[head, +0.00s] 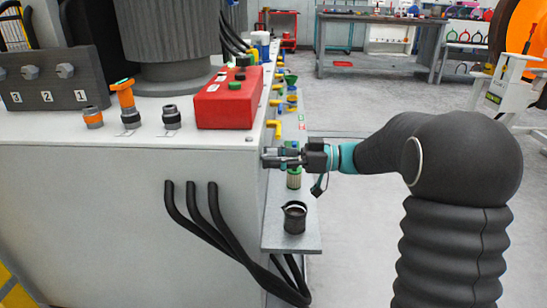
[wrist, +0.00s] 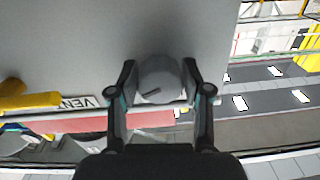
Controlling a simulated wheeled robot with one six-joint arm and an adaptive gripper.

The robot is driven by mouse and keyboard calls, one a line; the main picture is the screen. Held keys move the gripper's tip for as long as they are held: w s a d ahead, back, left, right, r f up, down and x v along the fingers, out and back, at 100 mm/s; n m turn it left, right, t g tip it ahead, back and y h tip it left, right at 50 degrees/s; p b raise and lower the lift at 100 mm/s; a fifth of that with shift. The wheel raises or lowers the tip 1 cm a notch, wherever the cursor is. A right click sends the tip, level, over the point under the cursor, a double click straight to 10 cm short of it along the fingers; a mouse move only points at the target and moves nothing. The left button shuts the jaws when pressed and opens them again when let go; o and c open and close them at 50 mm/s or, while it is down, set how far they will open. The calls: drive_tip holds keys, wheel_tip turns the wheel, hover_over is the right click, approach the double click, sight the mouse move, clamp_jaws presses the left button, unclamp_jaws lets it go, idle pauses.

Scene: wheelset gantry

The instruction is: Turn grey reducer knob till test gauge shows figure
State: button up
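The grey reducer knob (wrist: 158,80) shows in the wrist view. It is round, with a dark pointer line slanting across its face, on a pale grey panel. My gripper (wrist: 160,82) has one finger on each side of it, and both pads appear to touch its sides. In the head view my gripper (head: 272,157) is at the right side face of the light grey machine cabinet (head: 120,190); the knob is hidden there. I cannot make out the test gauge in either view.
Yellow handles (head: 273,128) line the cabinet side beyond my gripper; a "VENT" label (wrist: 77,101) shows nearby. Below is a grey shelf (head: 290,240) with a dark cup (head: 294,216). A red control box (head: 228,100) sits on top.

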drive_tip(key=c, duration=0.5)
drive_tip(key=shift+r+p, duration=0.1)
drive_tip(key=shift+p, duration=0.25)
drive_tip(key=shift+r+m+p, duration=0.15)
drive_tip(key=shift+m+p, duration=0.25)
drive_tip(key=shift+p, duration=0.5)
drive_tip(key=shift+f+p, duration=0.2)
drive_tip(key=shift+p, duration=0.1)
drive_tip(key=o, duration=1.1)
